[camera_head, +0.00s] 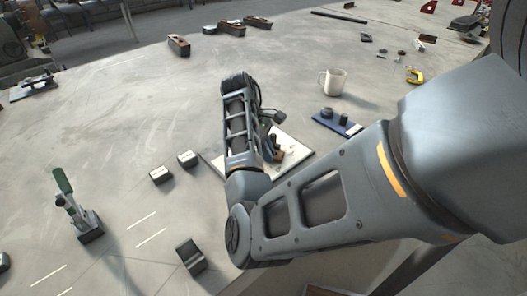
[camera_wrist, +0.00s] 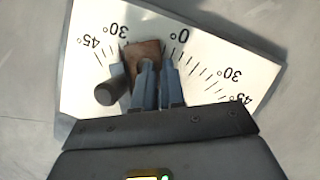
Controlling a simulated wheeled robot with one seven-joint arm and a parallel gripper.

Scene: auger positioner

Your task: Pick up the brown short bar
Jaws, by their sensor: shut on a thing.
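The brown short bar (camera_wrist: 141,50) shows in the wrist view at the tips of my gripper (camera_wrist: 157,66). The fingers are close together and shut on it, and they hide part of it. It lies over a white plate (camera_wrist: 80,65) with printed angle marks, between the 30° mark on the left and the 0° mark. A dark round knob (camera_wrist: 111,91) is just left of the fingers. In the head view the plate (camera_head: 297,146) is partly behind my arm, with a small brown piece beside my gripper (camera_head: 273,150).
A white mug (camera_head: 333,82) and a blue tray (camera_head: 337,123) stand right of the plate. Two small blocks (camera_head: 174,168) lie to its left, and a green-handled clamp (camera_head: 76,205) stands further left. Several brown bars (camera_head: 231,28) lie at the back. The table's middle left is clear.

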